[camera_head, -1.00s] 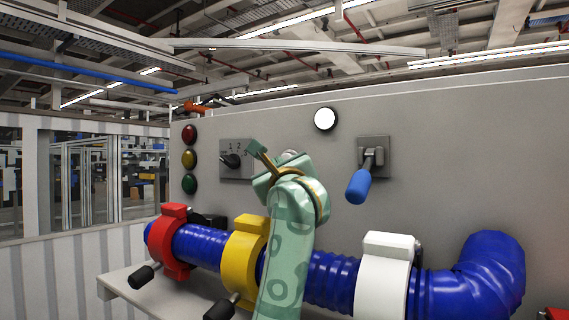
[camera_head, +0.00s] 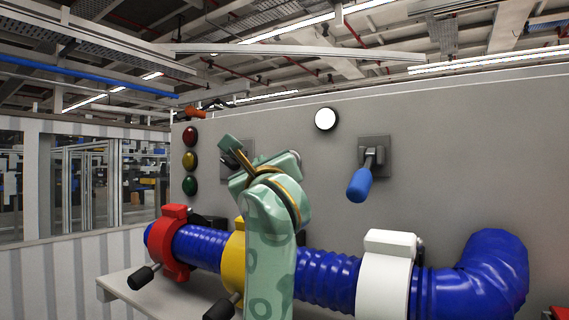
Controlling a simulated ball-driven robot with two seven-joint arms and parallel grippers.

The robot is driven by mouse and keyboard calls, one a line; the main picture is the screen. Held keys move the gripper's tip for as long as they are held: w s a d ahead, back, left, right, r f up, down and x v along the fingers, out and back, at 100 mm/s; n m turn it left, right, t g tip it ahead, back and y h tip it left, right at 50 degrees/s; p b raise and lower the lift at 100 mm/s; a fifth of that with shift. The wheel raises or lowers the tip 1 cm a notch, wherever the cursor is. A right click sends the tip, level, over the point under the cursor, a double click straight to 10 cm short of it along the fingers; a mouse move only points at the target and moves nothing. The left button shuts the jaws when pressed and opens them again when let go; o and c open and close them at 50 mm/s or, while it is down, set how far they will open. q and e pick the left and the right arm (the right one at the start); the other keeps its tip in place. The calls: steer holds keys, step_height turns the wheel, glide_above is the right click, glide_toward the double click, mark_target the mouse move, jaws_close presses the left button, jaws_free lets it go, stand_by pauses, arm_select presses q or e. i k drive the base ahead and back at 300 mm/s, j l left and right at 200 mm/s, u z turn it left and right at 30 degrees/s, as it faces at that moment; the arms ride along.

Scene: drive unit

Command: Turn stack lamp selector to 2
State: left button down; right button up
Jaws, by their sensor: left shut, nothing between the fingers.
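The stack lamp selector (camera_head: 247,147) is a grey plate with a dark knob on the panel, left of centre. My left gripper (camera_head: 226,145) is in front of it and hides most of the plate, the knob and the numbers. Its fingers are shut with nothing between them and point up and left. I cannot tell whether they touch the knob. The stack lamps stand in a column left of the selector: red (camera_head: 190,136), yellow (camera_head: 190,160) and green (camera_head: 190,186). None looks brightly lit. My right gripper is not in view.
A blue-handled lever (camera_head: 360,184) and a round white lamp (camera_head: 326,119) are on the panel to the right. Below runs a blue hose (camera_head: 329,279) with red (camera_head: 175,242), yellow (camera_head: 234,262) and white (camera_head: 385,275) clamps. The panel between selector and lever is clear.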

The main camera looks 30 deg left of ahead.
mark_target(231, 162)
steer(key=u, duration=1.25)
